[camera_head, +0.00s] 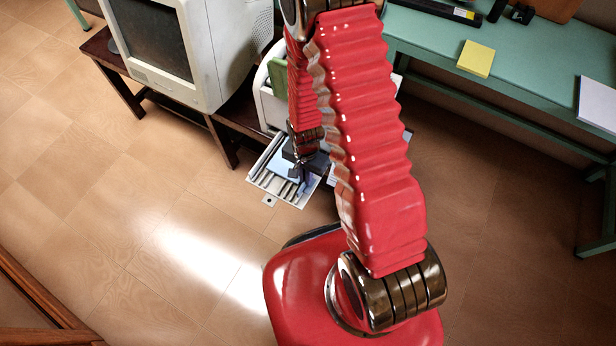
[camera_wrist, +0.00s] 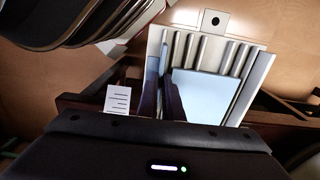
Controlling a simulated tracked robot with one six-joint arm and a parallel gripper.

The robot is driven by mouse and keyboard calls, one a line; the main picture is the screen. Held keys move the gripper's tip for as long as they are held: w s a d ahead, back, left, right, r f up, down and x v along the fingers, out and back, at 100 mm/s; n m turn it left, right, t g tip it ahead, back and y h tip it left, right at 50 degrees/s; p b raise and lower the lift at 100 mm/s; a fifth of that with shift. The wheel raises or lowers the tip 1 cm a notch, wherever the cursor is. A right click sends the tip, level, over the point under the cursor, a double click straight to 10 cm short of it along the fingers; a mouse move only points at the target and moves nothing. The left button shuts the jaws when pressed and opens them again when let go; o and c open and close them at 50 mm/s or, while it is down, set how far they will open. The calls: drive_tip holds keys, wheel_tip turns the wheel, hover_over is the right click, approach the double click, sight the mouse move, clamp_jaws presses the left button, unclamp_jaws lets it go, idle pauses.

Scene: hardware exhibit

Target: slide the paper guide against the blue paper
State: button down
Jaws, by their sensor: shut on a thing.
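The blue paper (camera_wrist: 205,95) lies flat on the ribbed, light grey tray (camera_wrist: 262,62) in the wrist view. In the head view my gripper (camera_head: 303,170) is over the tray (camera_head: 298,202), and the guide is hard to make out there.
An old monitor (camera_head: 205,50) stands on that table. A green desk (camera_head: 520,60) with a yellow pad (camera_head: 475,58) is at right. The floor in front of the tray is clear.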

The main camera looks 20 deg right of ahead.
drive_tip(key=w+a, duration=0.2)
drive_tip(key=w, duration=0.1)
drive_tip(key=shift+a, duration=0.3)
drive_tip(key=c, duration=1.9)
unclamp_jaws()
drive_tip(key=shift+c, duration=0.2)
drive_tip(key=shift+r, duration=6.85)
